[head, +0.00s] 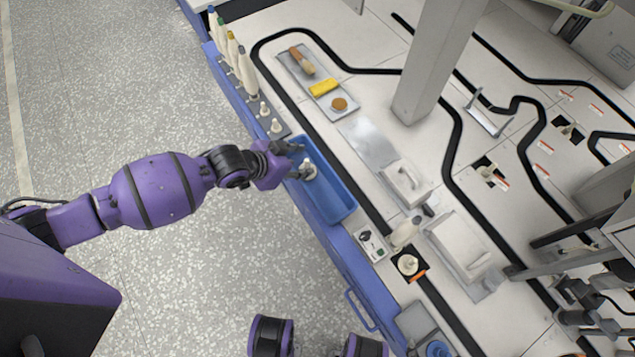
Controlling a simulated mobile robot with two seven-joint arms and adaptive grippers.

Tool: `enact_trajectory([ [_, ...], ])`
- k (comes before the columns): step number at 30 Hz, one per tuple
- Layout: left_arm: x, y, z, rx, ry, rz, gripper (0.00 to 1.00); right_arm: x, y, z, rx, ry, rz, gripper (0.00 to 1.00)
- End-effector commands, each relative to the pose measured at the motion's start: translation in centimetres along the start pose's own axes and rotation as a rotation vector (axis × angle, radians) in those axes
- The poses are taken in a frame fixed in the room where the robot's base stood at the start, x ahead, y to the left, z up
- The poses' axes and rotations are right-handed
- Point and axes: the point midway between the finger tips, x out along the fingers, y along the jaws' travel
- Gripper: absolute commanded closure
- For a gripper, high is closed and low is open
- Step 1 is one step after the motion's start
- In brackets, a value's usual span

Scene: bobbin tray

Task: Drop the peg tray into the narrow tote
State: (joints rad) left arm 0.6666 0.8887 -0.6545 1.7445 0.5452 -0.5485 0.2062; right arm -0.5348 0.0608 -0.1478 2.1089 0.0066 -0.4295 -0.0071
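The peg tray (258,119) is a long grey strip at the left edge of the worktop. Several pale cones with coloured tips and short pegs with pale pieces stand on it. The narrow tote (345,190) is a long blue open bin just below the tray's near end. My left gripper (299,161) is over the tote's upper left end, with its fingers apart. A small pale peg-like piece (309,170) shows beside the fingertips; its contact with them is unclear. My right gripper is not in view.
A pale post (425,80) rises from the worktop. A control box (371,245) and a white-handled block (407,184) are near the tote. The floor at left is clear.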

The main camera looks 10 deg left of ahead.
Motion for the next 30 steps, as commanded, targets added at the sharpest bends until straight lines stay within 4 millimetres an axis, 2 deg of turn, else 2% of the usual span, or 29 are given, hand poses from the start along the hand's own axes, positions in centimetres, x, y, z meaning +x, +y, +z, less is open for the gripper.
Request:
enact_trajectory([
  [1,-1.3,0.0,0.1,0.003,-0.001,0.0,0.61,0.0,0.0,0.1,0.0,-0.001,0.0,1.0],
  [6,-4.8,0.0,0.1,0.001,-0.001,0.0,0.61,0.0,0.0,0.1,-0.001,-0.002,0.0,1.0],
  [12,-7.3,0.0,0.1,0.001,-0.001,0.001,0.61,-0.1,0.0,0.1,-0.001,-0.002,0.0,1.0],
  [17,-8.0,0.0,-0.1,0.001,0.0,0.0,0.61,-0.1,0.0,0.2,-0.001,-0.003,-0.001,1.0],
  [30,-7.9,0.0,0.0,0.002,0.0,0.0,0.61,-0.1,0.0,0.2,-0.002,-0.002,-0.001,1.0],
])
